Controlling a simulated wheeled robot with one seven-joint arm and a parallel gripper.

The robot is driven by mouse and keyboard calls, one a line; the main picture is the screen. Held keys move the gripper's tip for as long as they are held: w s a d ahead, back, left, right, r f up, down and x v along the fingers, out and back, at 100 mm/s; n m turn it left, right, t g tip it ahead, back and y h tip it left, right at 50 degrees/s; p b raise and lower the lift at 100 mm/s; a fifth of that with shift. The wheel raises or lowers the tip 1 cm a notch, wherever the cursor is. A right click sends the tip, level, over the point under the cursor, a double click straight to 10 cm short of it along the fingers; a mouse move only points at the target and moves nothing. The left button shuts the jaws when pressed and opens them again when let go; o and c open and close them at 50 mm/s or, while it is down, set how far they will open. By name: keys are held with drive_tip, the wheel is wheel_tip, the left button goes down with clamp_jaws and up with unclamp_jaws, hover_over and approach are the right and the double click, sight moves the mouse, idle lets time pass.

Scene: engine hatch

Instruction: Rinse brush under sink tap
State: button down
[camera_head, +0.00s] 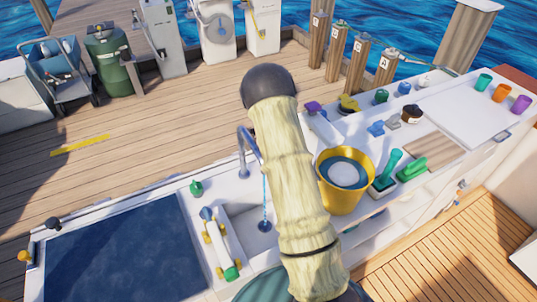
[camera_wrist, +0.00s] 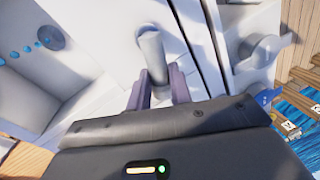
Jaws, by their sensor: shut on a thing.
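In the head view a tap (camera_head: 243,160) stands at the back of the white sink (camera_head: 240,222). A thin blue stream (camera_head: 265,200) falls from it to the drain (camera_head: 265,226). A green upright-handled tool (camera_head: 388,170) and a green brush-like piece (camera_head: 412,168) are on the counter to the right; I cannot tell which is the task's brush. In the wrist view my gripper (camera_wrist: 152,88) is shut on a pale grey rod (camera_wrist: 151,50), whose identity is unclear. The drain (camera_wrist: 50,37) and blue drops show at left. My arm hides my gripper in the head view.
A yellow bucket (camera_head: 343,195) stands right of my arm. A white roller-like object with yellow parts (camera_head: 219,245) lies by the sink's left edge. A dark blue panel (camera_head: 125,255) is further left. Several coloured knobs and cups line the counter's back. Wooden dock lies beyond.

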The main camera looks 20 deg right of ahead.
drive_tip(key=shift+s+d, duration=0.1)
drive_tip(key=shift+d, duration=0.35)
drive_tip(key=c, duration=1.2)
unclamp_jaws()
drive_tip(key=shift+d, duration=0.1)
drive_tip(key=shift+a, duration=0.3)
drive_tip(key=s+r, duration=0.3)
drive_tip(key=r, duration=1.4)
drive_tip(key=shift+s+a, duration=0.15)
drive_tip(key=shift+a, duration=0.2)
drive_tip(key=shift+a, duration=0.15)
